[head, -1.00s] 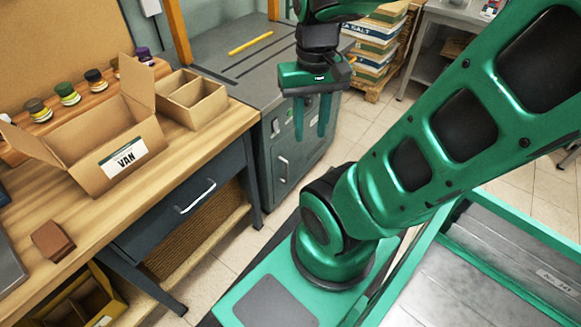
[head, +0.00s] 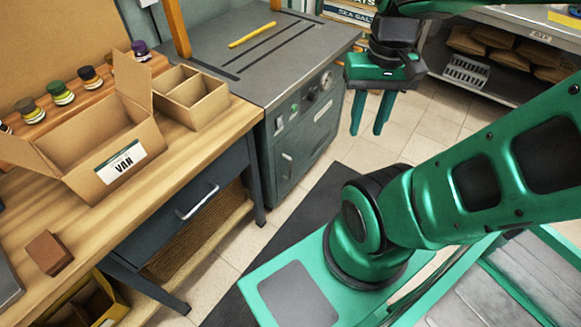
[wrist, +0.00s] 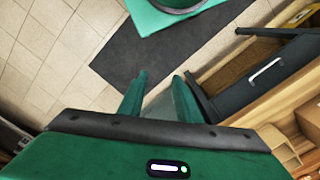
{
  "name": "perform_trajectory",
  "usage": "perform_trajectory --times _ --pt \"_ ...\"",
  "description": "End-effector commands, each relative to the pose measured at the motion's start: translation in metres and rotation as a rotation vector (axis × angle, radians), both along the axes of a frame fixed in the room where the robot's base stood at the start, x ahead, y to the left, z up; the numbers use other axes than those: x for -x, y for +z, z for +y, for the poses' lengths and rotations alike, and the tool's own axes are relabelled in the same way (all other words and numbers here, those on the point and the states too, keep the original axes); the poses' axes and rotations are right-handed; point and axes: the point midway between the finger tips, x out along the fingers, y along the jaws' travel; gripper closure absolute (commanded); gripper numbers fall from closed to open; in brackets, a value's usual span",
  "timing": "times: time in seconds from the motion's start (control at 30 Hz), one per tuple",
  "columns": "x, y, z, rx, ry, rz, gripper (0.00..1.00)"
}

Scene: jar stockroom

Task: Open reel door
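The grey machine cabinet (head: 245,60) stands at the end of the workbench. My gripper (head: 369,131) hangs fingers down in front of and to the right of the cabinet, clear of the door and handle. Its two green fingers are apart with nothing between them. In the wrist view my gripper (wrist: 160,88) also shows open and empty.
The workbench (head: 185,160) carries an open carton (head: 90,175), a divided box (head: 190,97), several jars and a brown block (head: 49,253). Its drawer (head: 185,205) is closed. A dark mat (head: 300,210) lies on the floor, with bare tiles by the cabinet. A shelf unit (head: 510,30) stands at back right.

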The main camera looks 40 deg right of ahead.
Motion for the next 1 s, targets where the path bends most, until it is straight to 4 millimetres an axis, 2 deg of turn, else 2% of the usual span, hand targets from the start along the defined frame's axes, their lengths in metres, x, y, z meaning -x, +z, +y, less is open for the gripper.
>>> perform_trajectory --times 0.07,0.17,0.47,0.77,1.0 --pt "-0.005 -0.001 -0.004 0.012 -0.001 -0.007 0.69" --pt "-0.024 -0.008 -0.014 0.040 0.011 -0.006 0.69" --pt "-0.111 -0.056 -0.054 0.153 0.085 -0.028 0.69" --pt "-0.192 -0.132 -0.081 0.215 0.180 -0.073 0.69" --pt "-0.244 -0.210 -0.090 0.229 0.249 -0.127 0.69"
